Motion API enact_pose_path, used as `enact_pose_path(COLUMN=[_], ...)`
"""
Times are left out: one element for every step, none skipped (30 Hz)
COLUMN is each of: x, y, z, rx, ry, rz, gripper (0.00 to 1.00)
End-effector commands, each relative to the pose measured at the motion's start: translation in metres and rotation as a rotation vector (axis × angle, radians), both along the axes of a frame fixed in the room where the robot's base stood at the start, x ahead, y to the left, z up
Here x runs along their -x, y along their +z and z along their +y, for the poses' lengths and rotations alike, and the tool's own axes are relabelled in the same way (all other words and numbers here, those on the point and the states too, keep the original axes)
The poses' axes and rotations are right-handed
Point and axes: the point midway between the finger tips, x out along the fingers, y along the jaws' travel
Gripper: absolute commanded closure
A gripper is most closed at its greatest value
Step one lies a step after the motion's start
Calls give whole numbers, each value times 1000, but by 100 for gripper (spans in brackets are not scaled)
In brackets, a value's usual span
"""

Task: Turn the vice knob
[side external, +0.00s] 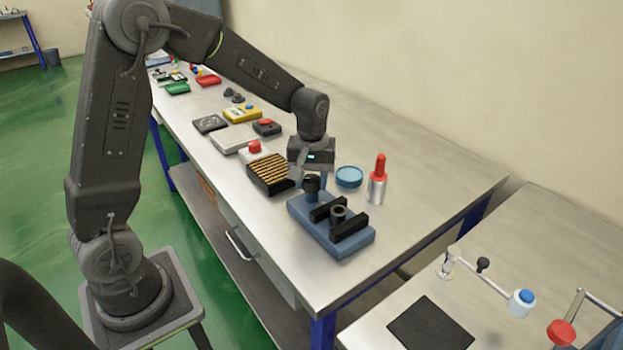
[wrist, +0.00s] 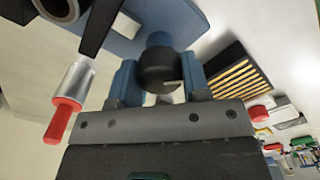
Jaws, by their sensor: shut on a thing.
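The vice is a blue block (side external: 354,243) with two black jaws and a grey ring between them, near the front of the bench. Its black knob (side external: 312,186) stands at the block's back left end. My gripper (side external: 313,182) points down over this end, with its fingers around the knob. In the wrist view, the knob (wrist: 159,70) sits between the two blue fingers (wrist: 160,82), and my gripper is shut on it. The blue vice body (wrist: 150,20) shows behind the knob. In the side view, the gripper partly hides the knob.
A blue round dish (side external: 349,177) and a silver cylinder with a red top (side external: 377,182) stand to the right. The bench right of these is bare.

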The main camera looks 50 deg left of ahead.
Motion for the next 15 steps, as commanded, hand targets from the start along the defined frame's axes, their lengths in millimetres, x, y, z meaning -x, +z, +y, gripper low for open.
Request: enact_pose_path(x=[0,0,0,0,0,0,0,0,0,0,0,0,0,0,0], y=[0,0,0,0,0,0,0,0,0,0,0,0,0,0,0], z=[-1,-1,-1,-1,-1,-1,-1,-1,-1,-1,-1,-1,-1,-1,-1], rx=[1,1,1,1,1,1,1,1,1,1,2,1,2,2,2], ry=[-44,-72,-110,-139,-167,-205,-234,-262,-300,-329,-357,-395,-424,-452,-490], rz=[0,0,0,0,0,0,0,0,0,0,1,0,1,1,1], gripper=[81,81,81,81,81,81,81,81,81,81,81,81,81,81,81])
